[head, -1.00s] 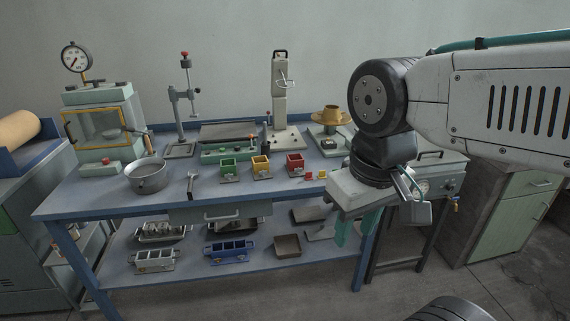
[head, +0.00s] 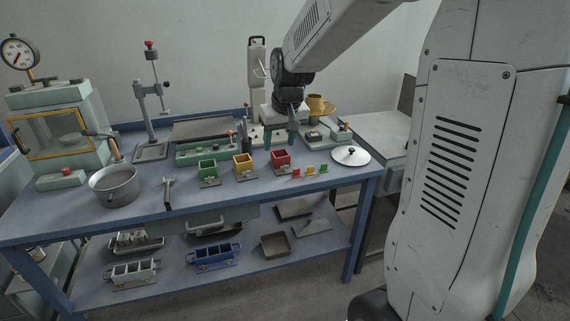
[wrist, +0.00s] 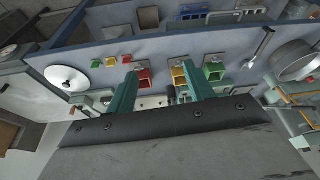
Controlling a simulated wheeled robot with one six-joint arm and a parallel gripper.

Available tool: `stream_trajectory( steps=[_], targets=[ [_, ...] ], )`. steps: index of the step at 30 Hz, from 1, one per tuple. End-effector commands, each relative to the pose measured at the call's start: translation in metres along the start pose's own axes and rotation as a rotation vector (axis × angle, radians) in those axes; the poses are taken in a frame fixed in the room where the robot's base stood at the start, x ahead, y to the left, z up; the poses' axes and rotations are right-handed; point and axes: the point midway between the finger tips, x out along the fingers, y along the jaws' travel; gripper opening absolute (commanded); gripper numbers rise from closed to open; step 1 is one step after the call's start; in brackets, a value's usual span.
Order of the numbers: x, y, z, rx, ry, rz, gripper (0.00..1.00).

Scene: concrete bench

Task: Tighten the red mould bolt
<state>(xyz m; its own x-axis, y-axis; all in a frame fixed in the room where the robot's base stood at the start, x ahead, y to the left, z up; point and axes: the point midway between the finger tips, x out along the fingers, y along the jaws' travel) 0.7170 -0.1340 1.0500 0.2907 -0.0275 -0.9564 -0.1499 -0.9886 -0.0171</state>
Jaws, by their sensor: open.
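The red mould (head: 281,157) is a small open box on a grey base plate, the rightmost of three moulds on the blue bench. In the wrist view the red mould (wrist: 144,75) lies just beside my left-hand finger. Its bolt is too small to make out clearly. A spanner (head: 168,192) lies on the bench left of the moulds; the spanner also shows in the wrist view (wrist: 258,47). My gripper (head: 281,140) is open and empty, its two teal fingers pointing down above and behind the red mould. In the wrist view my gripper's fingers (wrist: 158,77) are apart.
The yellow mould (head: 244,163) and green mould (head: 208,169) stand left of the red one. Small coloured tags (head: 310,170) and a white lid-like disc (head: 351,156) lie to the right. A metal pot (head: 114,187) stands at left. The bench's front strip is mostly clear.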

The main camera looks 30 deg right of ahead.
Motion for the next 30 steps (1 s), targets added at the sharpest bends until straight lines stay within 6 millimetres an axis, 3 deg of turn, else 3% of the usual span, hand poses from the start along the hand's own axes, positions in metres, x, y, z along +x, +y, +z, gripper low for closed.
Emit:
stream_trajectory(
  steps=[1,4,10,15,30],
  targets=[
    [0.026,0.013,-0.018,0.017,0.004,0.005,0.53],
    [0.068,0.036,-0.049,0.042,0.034,0.017,0.53],
    [0.135,0.075,-0.084,0.076,0.077,0.040,0.53],
    [0.160,0.090,-0.095,0.089,0.096,0.050,0.53],
    [0.229,0.095,-0.101,0.089,0.096,0.050,0.53]
  ],
)
